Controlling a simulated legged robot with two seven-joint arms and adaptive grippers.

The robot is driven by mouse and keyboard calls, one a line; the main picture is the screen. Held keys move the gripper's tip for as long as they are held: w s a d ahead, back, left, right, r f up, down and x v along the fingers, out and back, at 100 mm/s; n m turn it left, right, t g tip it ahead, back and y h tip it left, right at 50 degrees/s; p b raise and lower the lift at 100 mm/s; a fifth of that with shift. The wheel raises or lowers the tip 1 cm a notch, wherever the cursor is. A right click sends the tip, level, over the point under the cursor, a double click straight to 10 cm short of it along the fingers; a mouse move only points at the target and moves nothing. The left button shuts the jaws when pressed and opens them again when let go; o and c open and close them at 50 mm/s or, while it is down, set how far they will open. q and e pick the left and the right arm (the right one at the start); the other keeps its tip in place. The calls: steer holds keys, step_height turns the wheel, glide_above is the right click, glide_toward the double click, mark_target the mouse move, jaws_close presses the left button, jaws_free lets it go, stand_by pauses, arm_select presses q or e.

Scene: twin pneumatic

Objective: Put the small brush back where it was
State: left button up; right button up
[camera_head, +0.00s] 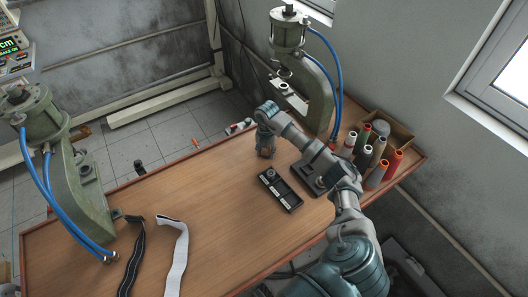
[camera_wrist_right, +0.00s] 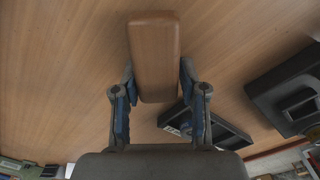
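The small brush shows in the right wrist view as a plain brown wooden block (camera_wrist_right: 155,58) between my two right fingers (camera_wrist_right: 157,80). The blue-padded fingertips lie close against both its sides, and it reaches out past them. In the head view my right gripper (camera_head: 265,142) points down over the table just left of the black tray, with a bit of the brown brush (camera_head: 266,153) showing at its tips. Bristles are hidden. I cannot tell whether the brush touches the table. My left gripper is not in view.
A black compartment tray (camera_head: 280,190) and a dark block-shaped base (camera_head: 313,176) lie close to the right. Thread spools (camera_head: 376,152) stand at the right end. Green presses stand at the left (camera_head: 75,185) and back (camera_head: 318,92). Straps (camera_head: 173,255) lie front left; the table's middle (camera_head: 215,195) is clear.

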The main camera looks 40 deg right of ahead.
steer(key=shift+o, duration=0.8)
steer(key=shift+d, duration=0.25)
steer(key=shift+d+f, duration=0.15)
steer(key=shift+d, duration=0.05)
steer(key=shift+a+r, duration=0.2)
steer(key=shift+r, duration=0.15)
steer(key=r, duration=0.5)
steer(key=shift+a, duration=0.35)
steer(key=r, duration=0.6)
steer(key=shift+d, duration=0.4)
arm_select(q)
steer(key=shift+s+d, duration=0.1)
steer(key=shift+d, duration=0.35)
arm_select(e)
steer(key=shift+a+r, duration=0.25)
steer(key=shift+r, duration=0.25)
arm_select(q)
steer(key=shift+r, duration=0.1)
arm_select(e)
steer(key=shift+d, duration=0.1)
